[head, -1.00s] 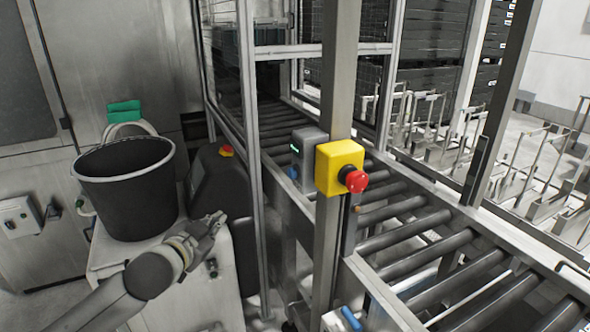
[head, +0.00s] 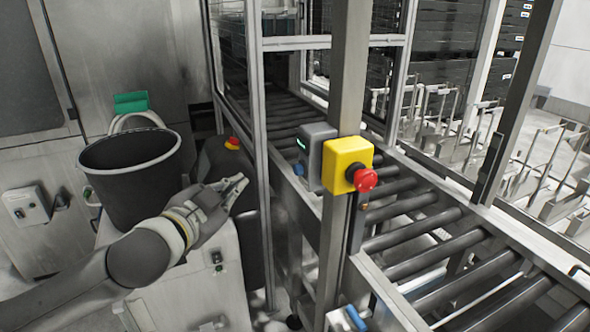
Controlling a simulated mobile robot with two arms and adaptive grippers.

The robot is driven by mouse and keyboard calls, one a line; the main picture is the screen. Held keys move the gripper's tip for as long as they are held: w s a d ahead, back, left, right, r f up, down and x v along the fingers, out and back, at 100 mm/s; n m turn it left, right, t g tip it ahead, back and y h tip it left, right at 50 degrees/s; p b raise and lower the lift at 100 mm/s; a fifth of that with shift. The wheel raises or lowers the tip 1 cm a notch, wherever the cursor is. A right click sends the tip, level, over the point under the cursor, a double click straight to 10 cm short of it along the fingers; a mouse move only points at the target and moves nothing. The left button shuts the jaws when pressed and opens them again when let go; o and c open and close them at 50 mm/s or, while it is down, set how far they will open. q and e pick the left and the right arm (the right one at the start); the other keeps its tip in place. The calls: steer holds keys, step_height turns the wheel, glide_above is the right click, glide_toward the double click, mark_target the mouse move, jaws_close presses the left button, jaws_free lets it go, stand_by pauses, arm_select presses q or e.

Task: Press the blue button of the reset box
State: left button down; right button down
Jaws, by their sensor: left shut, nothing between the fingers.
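The reset box appears to be the grey box (head: 314,148) on the frame post, behind the yellow emergency-stop box. It has a small green display on its left face. The blue button (head: 299,169) shows low on that face, small and seen from the side. My left gripper (head: 244,181) is shut and empty. In the picture it is left of the blue button and slightly lower, apart from it, with its fingers pointing right. My right gripper is not in view.
The yellow box (head: 346,163) with a red mushroom button (head: 365,180) is right beside the grey box. A metal upright (head: 262,215) stands between my gripper and the box in the picture. A black bucket (head: 130,180) is at left; a roller conveyor (head: 425,230) runs at right.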

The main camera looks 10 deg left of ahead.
mark_target(297, 170)
arm_select(q)
steer(key=w+d+p, duration=0.1)
steer(key=w+d, duration=0.3)
steer(key=d, duration=0.3)
steer(key=shift+w, duration=0.35)
steer(key=shift+d, duration=0.1)
stand_by(1.1)
steer(key=shift+w+d+p, duration=0.25)
steer(key=shift+d+p, duration=0.05)
steer(key=shift+p, duration=0.05)
steer(key=shift+w+d, duration=0.25)
steer(key=shift+d, duration=0.15)
stand_by(0.8)
steer(key=shift+s+a, duration=0.1)
steer(key=shift+a, duration=0.05)
steer(key=shift+s+a+p, duration=0.3)
steer(key=shift+s+a, duration=0.15)
steer(key=shift+a, duration=0.15)
steer(key=shift+a, duration=0.1)
